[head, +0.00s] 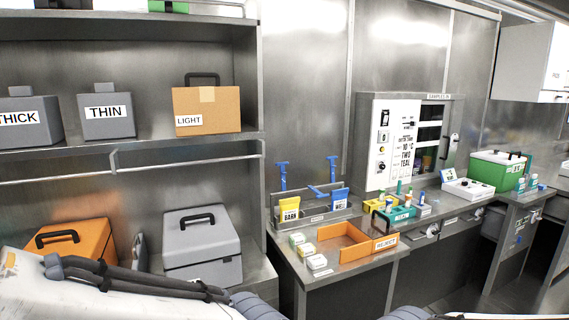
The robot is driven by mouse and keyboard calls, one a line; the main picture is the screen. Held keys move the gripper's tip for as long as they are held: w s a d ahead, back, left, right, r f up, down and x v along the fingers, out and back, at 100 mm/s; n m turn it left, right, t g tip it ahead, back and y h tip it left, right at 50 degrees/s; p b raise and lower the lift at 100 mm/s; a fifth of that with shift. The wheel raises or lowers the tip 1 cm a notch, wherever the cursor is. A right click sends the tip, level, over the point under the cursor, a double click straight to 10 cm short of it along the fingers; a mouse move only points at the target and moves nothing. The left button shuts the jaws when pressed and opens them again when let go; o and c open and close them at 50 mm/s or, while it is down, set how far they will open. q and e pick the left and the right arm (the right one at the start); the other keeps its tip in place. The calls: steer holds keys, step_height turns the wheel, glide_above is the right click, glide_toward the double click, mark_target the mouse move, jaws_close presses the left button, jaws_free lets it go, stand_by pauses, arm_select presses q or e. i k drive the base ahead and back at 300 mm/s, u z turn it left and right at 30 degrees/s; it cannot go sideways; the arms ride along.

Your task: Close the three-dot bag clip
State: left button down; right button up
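Blue clip-like pieces stand at a grey metal rack (318,217) on the counter. One upright blue piece (281,177) is above a yellow bag (289,210). Another upright blue piece (334,170) is above a blue-and-white bag (340,201). A third blue piece (318,191) lies slanted between the two bags. Dots on the clips are too small to make out, so I cannot tell which is the three-dot one or whether each is open or closed. Neither of my grippers is in view; only parts of my arms show along the bottom edge.
An orange open tray (340,243) and small white boxes (317,262) sit in front of the rack. A teal rack (400,219) with bottles and a green box (493,176) are further right. Shelves at left hold cases and a cardboard box (206,108).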

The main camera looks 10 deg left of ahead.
mark_target(283, 172)
steer(key=z, duration=0.65)
steer(key=i, duration=0.75)
steer(key=z, duration=0.95)
steer(key=i, duration=2.1)
steer(key=u, duration=1.45)
steer(key=i, duration=0.7)
steer(key=u, duration=0.75)
